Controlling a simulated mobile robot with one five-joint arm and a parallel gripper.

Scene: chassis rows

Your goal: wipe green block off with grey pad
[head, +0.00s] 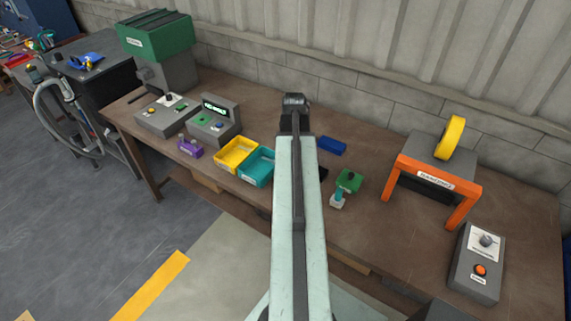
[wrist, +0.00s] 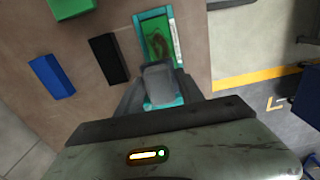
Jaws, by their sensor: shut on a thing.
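In the wrist view, my gripper (wrist: 160,86) is shut on the grey pad (wrist: 158,80). Just ahead of the pad, a green block (wrist: 151,24) with a dark smear shows inside a teal surround (wrist: 137,24). The pad overlaps the near end of this surround in the picture; I cannot tell whether it touches the block. In the head view my arm hides the gripper and the pad. There a green block (head: 349,184) with a dark patch shows just right of my arm, with a small teal and white part in front of it.
A blue block (wrist: 51,76), a black block (wrist: 109,58) and another green thing (wrist: 72,8) lie nearby. Yellow (head: 236,153) and teal (head: 250,178) trays sit left of my arm. An orange gantry (head: 437,176) and a grey control box (head: 478,265) stand at the right.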

